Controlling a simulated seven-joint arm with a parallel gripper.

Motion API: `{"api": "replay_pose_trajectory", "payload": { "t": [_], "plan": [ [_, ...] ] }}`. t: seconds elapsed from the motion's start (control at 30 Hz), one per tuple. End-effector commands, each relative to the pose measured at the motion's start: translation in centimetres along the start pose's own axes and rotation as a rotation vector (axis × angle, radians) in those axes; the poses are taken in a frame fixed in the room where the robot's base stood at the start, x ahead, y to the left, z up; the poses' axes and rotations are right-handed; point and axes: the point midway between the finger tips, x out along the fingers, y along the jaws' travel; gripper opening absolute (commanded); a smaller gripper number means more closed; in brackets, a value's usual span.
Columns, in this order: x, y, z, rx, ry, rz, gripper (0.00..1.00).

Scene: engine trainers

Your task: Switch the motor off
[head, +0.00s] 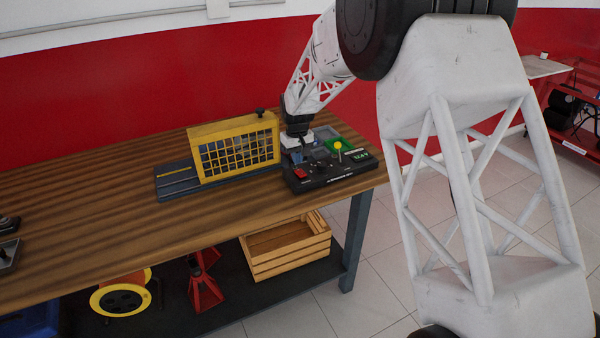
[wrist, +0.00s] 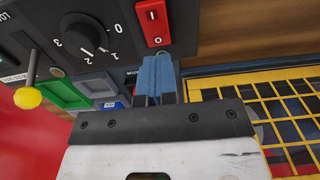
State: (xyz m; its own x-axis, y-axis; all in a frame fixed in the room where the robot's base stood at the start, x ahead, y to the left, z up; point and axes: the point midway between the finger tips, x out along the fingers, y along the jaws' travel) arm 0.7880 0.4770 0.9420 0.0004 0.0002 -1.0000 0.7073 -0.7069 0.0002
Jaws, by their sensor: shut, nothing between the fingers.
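A black control box (head: 335,181) stands at the right end of the bench. Its red rocker switch (head: 300,174), marked I and O, also shows at the top of the wrist view (wrist: 154,22). I cannot tell which side of it is pressed. My gripper (wrist: 157,62) is shut and empty, its blue fingertips close below the O end of the switch in the wrist view. Contact cannot be told.
A yellow mesh guard (head: 236,149) stands left of the box and close to my gripper in the wrist view (wrist: 285,125). A yellow-knobbed lever (wrist: 28,96) sticks up from the box. A green tray (wrist: 63,92) lies behind it. The wooden bench (head: 100,210) is largely clear leftward.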

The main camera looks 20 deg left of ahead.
Motion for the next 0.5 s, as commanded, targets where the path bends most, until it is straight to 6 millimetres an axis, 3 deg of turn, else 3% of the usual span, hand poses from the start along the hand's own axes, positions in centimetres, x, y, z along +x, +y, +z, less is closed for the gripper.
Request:
{"api": "replay_pose_trajectory", "payload": {
  "t": [0.5],
  "plan": [
    [-3.0,0.0,0.0,0.000,0.001,0.000,0.00]
  ]
}}
